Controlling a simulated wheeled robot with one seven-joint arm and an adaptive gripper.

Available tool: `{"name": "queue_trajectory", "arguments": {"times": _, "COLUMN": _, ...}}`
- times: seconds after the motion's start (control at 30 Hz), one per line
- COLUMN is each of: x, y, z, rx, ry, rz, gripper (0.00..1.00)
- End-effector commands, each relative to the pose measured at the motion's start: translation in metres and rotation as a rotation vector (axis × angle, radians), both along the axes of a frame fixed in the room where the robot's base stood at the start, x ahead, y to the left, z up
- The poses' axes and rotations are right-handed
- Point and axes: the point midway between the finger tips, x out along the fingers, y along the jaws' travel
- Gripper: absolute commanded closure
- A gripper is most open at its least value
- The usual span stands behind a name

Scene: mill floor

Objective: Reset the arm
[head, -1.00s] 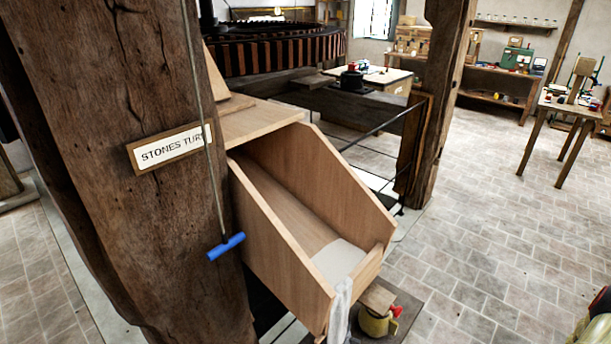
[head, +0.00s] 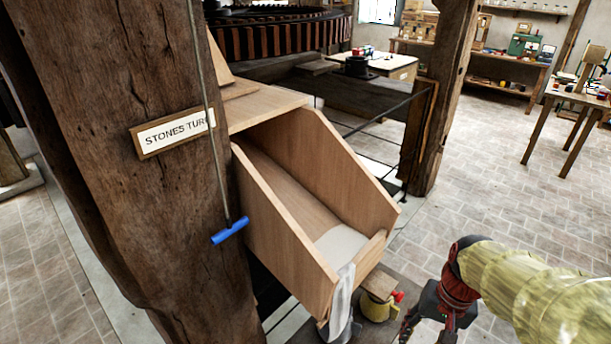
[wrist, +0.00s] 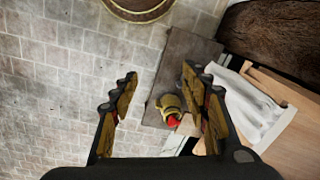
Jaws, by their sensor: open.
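My gripper (head: 425,318) is at the lower right of the head view, on my arm in its yellowish sleeve, with its tips partly cut off by the frame's bottom edge. In the wrist view my gripper (wrist: 160,95) has its two fingers wide apart with nothing held between them.
A dark post (head: 150,200) bears a "STONES TURN" sign (head: 172,134) and a cord with a blue handle (head: 230,231). A table (head: 580,98) stands far right. Paved floor (head: 480,190) is open on the right.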

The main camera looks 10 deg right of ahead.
Motion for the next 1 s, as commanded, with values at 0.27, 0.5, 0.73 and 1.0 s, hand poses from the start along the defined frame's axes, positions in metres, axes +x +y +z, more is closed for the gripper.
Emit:
{"name": "queue_trajectory", "arguments": {"times": 0.27, "x": -0.001, "y": 0.060, "z": 0.075, "rx": -0.188, "ry": -0.247, "rz": 0.309, "gripper": 0.54}}
{"name": "queue_trajectory", "arguments": {"times": 0.5, "x": -0.004, "y": 0.112, "z": 0.127, "rx": -0.221, "ry": -0.444, "rz": 0.483, "gripper": 0.54}}
{"name": "queue_trajectory", "arguments": {"times": 0.73, "x": -0.005, "y": 0.126, "z": 0.130, "rx": -0.212, "ry": -0.463, "rz": 0.534, "gripper": 0.54}}
{"name": "queue_trajectory", "arguments": {"times": 1.0, "x": -0.004, "y": 0.125, "z": 0.130, "rx": -0.212, "ry": -0.462, "rz": 0.530, "gripper": 0.59}}
